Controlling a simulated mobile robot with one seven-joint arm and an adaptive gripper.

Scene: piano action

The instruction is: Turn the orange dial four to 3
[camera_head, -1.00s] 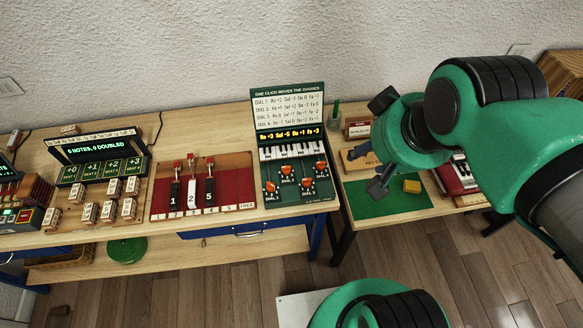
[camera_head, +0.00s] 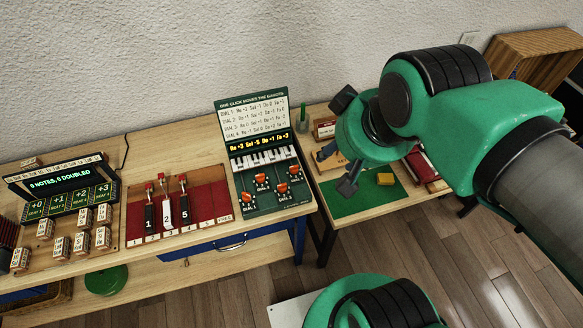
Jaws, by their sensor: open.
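A dark green panel (camera_head: 244,209) with several orange dials stands at the right end of the long bench. The orange dial four (camera_head: 294,168) seems to be the upper right one; its own label and pointer setting are too small to read. Dial one (camera_head: 247,199) is at lower left and dial three (camera_head: 281,187) at lower right. The upright sign (camera_head: 253,116) behind has a yellow readout, only partly legible. My gripper (camera_head: 336,170) is open and empty. In the picture it is right of the panel, in front of the side table, clear of the dials.
Left of the panel are a red lever board (camera_head: 208,201) and several small lettered blocks. Wooden floor (camera_head: 430,265) is open in front.

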